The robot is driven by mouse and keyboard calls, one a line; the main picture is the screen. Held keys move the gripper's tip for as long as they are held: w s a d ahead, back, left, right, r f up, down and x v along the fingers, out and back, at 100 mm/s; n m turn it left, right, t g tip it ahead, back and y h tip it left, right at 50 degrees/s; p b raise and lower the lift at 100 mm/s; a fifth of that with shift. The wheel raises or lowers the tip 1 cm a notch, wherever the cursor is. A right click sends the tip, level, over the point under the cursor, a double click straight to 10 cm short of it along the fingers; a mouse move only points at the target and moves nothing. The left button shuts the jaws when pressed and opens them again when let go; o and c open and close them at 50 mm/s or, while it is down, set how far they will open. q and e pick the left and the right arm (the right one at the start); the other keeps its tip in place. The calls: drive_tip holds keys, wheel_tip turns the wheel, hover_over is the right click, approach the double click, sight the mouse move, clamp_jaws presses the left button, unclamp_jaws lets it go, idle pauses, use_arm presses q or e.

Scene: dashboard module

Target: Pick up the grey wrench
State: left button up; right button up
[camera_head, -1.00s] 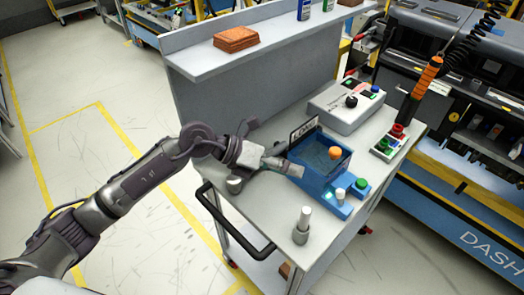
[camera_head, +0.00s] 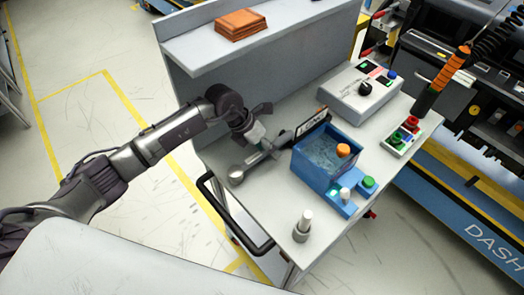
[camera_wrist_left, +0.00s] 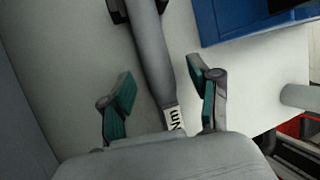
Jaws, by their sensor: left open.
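The grey wrench (camera_head: 237,174) lies on the cart top to the left of the blue bin, its round end toward the cart's handle; my gripper hides part of it. My left gripper (camera_head: 262,143) is over its shaft. In the left wrist view, the wrench's grey shaft (camera_wrist_left: 152,55) runs between the two green-padded fingers of the open left gripper (camera_wrist_left: 160,78). There is a gap on both sides of the shaft. A white label with dark letters shows on its near part. My right gripper is not in view.
The blue bin (camera_head: 301,165) with an orange knob stands close to the right of my gripper. A grey control box (camera_head: 352,105), a button box (camera_head: 402,138) and a small grey cylinder (camera_head: 302,228) are on the cart. A raised shelf (camera_head: 290,32) holds brown blocks (camera_head: 240,24).

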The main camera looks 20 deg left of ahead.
use_arm(q)
drive_tip(key=shift+s, duration=0.1)
clamp_jaws()
idle(0.5)
